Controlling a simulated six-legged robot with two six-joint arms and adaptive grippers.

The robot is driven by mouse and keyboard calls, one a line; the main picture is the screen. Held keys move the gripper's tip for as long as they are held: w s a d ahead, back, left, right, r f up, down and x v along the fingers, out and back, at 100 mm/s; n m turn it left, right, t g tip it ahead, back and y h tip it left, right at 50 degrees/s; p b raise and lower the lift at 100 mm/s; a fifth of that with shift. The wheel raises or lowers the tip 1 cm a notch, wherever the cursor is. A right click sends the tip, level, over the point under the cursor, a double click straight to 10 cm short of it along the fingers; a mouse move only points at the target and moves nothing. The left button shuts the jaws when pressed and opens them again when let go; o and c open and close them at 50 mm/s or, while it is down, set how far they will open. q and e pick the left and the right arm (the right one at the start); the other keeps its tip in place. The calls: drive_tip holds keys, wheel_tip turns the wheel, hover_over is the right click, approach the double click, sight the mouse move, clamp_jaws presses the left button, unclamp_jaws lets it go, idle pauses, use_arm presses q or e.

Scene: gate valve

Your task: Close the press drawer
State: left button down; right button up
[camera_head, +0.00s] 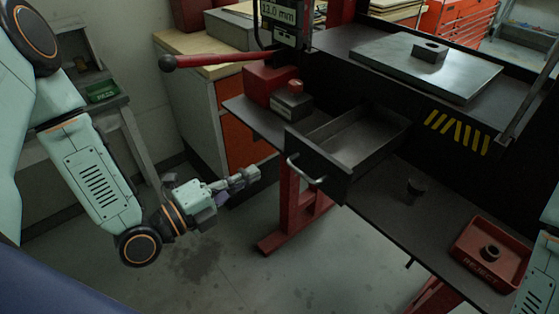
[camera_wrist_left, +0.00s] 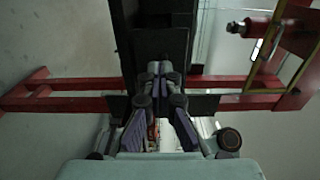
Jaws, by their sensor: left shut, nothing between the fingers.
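The press drawer (camera_head: 355,140) is a dark, open-topped box pulled out of the black press body, and it looks empty. Its silver bar handle (camera_head: 305,170) is on the front panel, facing lower left. My left gripper (camera_head: 252,174) is shut and empty, to the left of the handle with a gap between them. In the left wrist view its fingers (camera_wrist_left: 156,70) meet in front of a dark panel, and I cannot tell which part that is. My right gripper is not in view; only a pale part of my arm shows at the right edge.
A red lever (camera_head: 215,61) reaches out left above the bench. A red box (camera_head: 270,83) and a small block (camera_head: 292,100) sit left of the drawer. A red reject tray (camera_head: 490,255) and a dark cylinder (camera_head: 416,187) are at right. Open floor lies below my left gripper.

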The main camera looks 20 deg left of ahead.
sight(291, 152)
use_arm(q)
drive_tip(key=b+x, duration=0.1)
drive_tip(key=x, duration=0.6)
drive_tip(key=shift+x, duration=0.85)
